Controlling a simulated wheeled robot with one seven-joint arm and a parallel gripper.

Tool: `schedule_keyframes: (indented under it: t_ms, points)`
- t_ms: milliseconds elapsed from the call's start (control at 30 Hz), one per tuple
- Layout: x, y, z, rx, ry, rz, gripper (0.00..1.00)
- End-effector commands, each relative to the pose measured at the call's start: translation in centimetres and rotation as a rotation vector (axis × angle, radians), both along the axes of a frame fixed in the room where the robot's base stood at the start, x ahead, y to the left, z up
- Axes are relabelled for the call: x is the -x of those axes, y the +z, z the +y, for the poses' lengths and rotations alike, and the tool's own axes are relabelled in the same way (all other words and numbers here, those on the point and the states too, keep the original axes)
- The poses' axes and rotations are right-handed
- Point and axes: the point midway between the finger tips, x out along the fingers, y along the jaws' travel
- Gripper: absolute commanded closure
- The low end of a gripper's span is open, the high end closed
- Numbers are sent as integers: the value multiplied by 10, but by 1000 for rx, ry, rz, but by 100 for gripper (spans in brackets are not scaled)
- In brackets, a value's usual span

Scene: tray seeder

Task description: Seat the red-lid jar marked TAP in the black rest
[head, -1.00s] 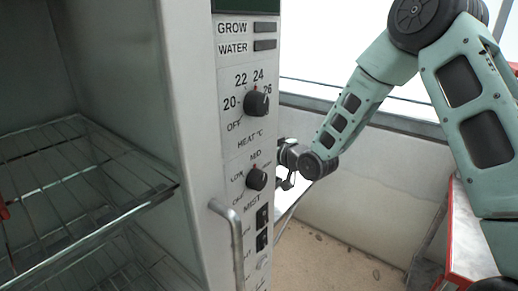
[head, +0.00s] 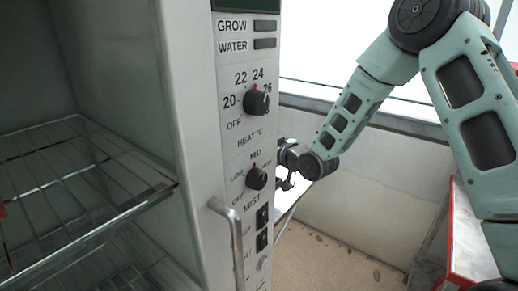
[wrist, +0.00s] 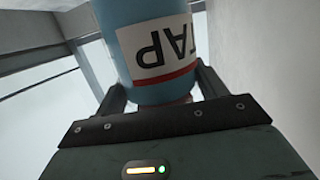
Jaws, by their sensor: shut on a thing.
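The jar marked TAP (wrist: 150,75) fills the upper middle of the wrist view. It has a blue body and a white label with a red stripe, and the lettering appears upside down. My gripper (wrist: 158,95) is shut on it, with a dark finger on each side. In the head view my gripper (head: 290,178) is mostly hidden behind the right edge of the cabinet panel, and the jar cannot be made out there. The black rest is not seen in either view.
A grey cabinet with a control panel (head: 238,140), knobs and a bar handle (head: 230,235) stands close to my arm. Its open bay holds wire shelves (head: 85,190). A red-edged surface (head: 462,240) lies at the right. Bare floor (head: 325,262) shows between.

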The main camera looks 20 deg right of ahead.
Motion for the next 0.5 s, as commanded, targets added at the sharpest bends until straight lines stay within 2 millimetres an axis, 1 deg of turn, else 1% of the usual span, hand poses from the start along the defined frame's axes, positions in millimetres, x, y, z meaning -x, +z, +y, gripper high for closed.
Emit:
schedule_keyframes:
  t_ms: [500]
  points:
    - [-1,-8,0,-1,0,-5,76]
